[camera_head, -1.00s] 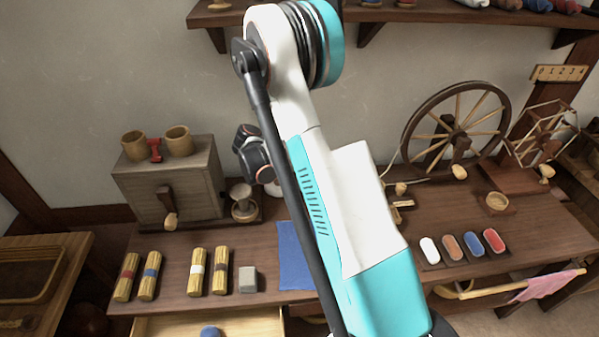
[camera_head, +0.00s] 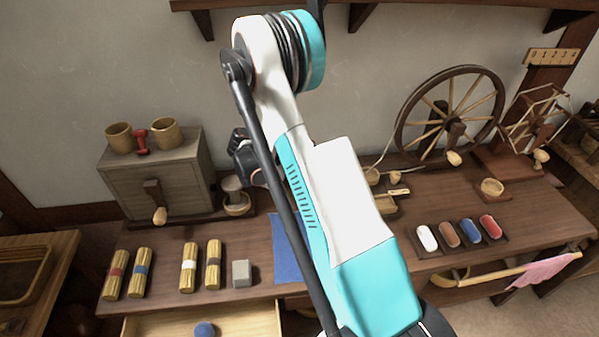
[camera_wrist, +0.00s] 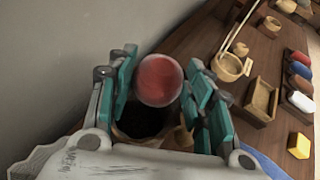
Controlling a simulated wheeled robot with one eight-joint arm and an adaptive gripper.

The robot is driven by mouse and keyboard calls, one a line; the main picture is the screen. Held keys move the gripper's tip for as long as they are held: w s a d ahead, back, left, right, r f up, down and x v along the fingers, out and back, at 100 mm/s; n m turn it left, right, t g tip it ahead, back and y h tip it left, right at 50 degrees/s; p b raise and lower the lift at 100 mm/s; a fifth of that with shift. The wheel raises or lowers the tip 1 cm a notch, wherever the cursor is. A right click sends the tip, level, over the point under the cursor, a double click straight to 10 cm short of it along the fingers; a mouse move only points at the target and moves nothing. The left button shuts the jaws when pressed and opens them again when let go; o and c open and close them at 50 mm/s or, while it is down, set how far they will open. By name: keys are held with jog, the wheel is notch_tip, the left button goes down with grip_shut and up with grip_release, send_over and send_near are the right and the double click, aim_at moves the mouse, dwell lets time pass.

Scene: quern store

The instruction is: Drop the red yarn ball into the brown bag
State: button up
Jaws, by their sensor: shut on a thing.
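The red yarn ball (camera_wrist: 160,80) is held between the two teal-and-grey fingers of my gripper (camera_wrist: 158,84) in the wrist view. A dark round opening with a brownish rim (camera_wrist: 145,118) shows just below the ball in that view; it looks like the brown bag, but fingers and ball hide much of it. In the head view my gripper (camera_head: 246,155) is mostly hidden behind my arm, near the wall.
A grey wooden chest (camera_head: 155,172) with cups on top stands at left. A spinning wheel (camera_head: 450,118) stands at back right. Yarn bundles, a grey block (camera_head: 242,273) and a blue cloth (camera_head: 288,250) lie along the front. An open drawer (camera_head: 255,322) juts out below.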

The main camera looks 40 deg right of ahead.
jog(key=o, duration=1.1)
jog(key=shift+a, duration=0.1)
jog(key=v, duration=1.2)
